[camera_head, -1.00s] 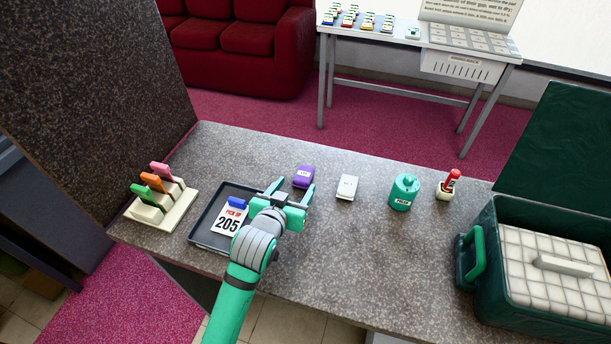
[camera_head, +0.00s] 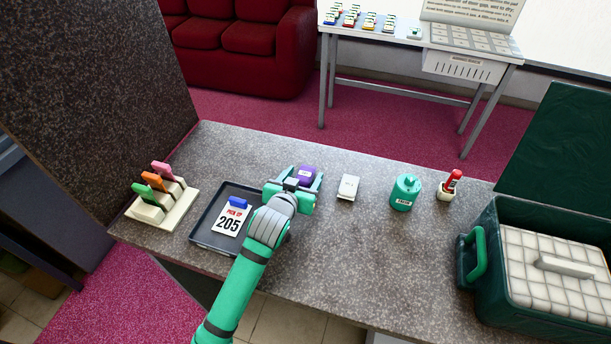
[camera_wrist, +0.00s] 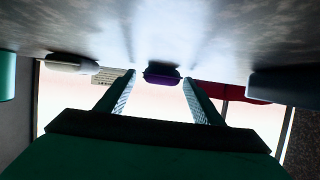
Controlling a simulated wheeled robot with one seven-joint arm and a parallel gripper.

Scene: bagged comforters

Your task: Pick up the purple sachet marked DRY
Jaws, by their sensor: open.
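The purple sachet (camera_head: 307,174) lies on the grey speckled counter, just beyond the tray. Its label cannot be read now, and my gripper hides its near part. My gripper (camera_head: 296,178) is open, low over the counter, with its fingers reaching to either side of the sachet. In the wrist view the purple sachet (camera_wrist: 162,74) shows between and beyond the two open fingertips (camera_wrist: 160,80). I cannot tell whether either finger touches it.
A dark tray (camera_head: 199,236) with a 205 card (camera_head: 229,222) lies left of my gripper. A green case (camera_head: 489,275) fills the right end. Coloured tags in a rack (camera_head: 165,206) stand left.

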